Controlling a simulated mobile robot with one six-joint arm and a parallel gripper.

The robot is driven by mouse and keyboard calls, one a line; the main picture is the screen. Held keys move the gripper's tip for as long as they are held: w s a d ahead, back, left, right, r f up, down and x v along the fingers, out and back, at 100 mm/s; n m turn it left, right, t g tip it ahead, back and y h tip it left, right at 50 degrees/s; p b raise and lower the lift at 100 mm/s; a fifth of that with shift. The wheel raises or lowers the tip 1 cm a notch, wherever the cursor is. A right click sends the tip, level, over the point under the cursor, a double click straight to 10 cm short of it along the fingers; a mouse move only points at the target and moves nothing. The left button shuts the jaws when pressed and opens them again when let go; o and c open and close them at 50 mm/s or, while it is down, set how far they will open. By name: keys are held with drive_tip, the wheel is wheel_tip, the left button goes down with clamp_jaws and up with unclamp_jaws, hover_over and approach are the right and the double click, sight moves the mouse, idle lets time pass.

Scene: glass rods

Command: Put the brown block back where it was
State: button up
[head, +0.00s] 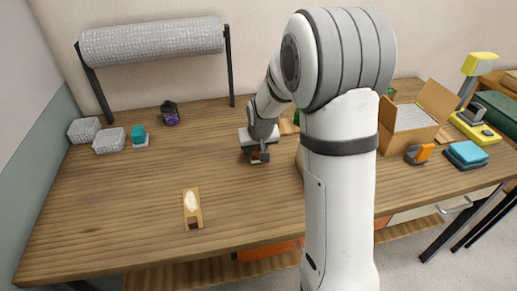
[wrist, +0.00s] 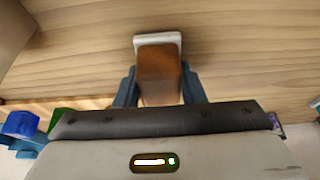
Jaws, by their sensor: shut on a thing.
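My gripper (wrist: 160,86) is shut on a brown block (wrist: 158,72), with one dark blue finger on each side of it. A pale grey-white piece (wrist: 157,40) shows at the block's far end; I cannot tell whether it is part of the block or under it. In the head view my gripper (head: 259,153) is low over the middle back of the wooden table (head: 110,210). There the block is mostly hidden, and I cannot tell whether it touches the table.
A small wooden piece with a pale top (head: 192,205) lies at the front. Grey wrapped packs (head: 108,141), a teal block (head: 138,134) and a dark purple item (head: 169,113) stand back left. An open carton (head: 411,120) is right. My arm hides the middle right.

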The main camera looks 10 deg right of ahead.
drive_tip(key=shift+f, duration=0.35)
drive_tip(key=o, duration=0.9)
drive_tip(key=shift+r, duration=0.3)
drive_tip(key=v, duration=1.1)
drive_tip(key=shift+g, duration=0.9)
drive_tip(key=s, duration=0.8)
drive_tip(key=s+r, duration=0.1)
drive_tip(key=s, duration=1.5)
drive_tip(key=shift+d+r, duration=0.25)
drive_tip(key=shift+r, duration=0.15)
drive_tip(key=shift+r, duration=0.1)
